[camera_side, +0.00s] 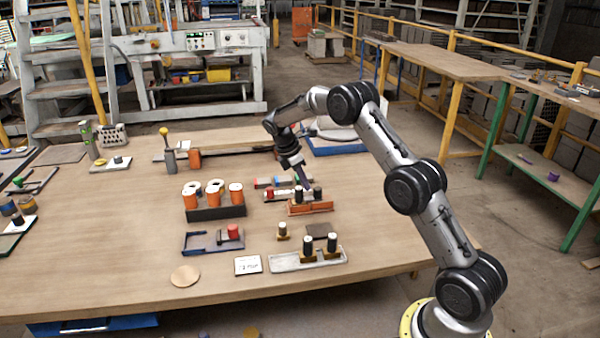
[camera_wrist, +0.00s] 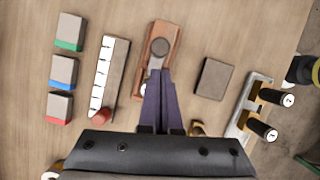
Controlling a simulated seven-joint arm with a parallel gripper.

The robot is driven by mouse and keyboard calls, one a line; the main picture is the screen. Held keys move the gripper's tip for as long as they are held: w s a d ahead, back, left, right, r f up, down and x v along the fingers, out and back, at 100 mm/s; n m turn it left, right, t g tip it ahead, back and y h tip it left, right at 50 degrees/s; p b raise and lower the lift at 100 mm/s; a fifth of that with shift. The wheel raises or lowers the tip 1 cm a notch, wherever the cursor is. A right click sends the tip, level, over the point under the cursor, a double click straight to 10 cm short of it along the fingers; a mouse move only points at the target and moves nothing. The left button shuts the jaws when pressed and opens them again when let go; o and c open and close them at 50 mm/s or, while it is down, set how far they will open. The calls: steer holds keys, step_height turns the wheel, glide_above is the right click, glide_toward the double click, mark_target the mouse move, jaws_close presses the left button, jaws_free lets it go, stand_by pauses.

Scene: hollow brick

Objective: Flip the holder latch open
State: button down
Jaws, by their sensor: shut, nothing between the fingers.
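An orange-brown holder (camera_side: 312,209) lies on the wooden table below my gripper (camera_side: 303,180). In the wrist view the holder (camera_wrist: 172,36) is a long narrow block with a dark grey round-ended piece (camera_wrist: 159,48) on top, perhaps the latch. Whether it is flipped up or down I cannot tell. My gripper (camera_wrist: 159,74) is shut and empty, its dark purple fingers together over the holder's near part, just short of the round piece. The fingers hide part of the holder. Whether they touch it is unclear.
A white marked strip (camera_wrist: 108,72) with a red end and several small grey blocks (camera_wrist: 64,72) lie left in the wrist view. A dark square block (camera_wrist: 213,78) and a pale tray (camera_side: 283,263) with black, white-topped cylinders lie right. Orange cups (camera_side: 236,192) stand nearby.

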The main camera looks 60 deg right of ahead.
mark_target(319, 189)
steer(key=shift+x, duration=1.15)
steer(key=shift+s+d, duration=1.05)
steer(key=shift+d, duration=0.05)
steer(key=v, duration=1)
steer(key=shift+a, duration=0.1)
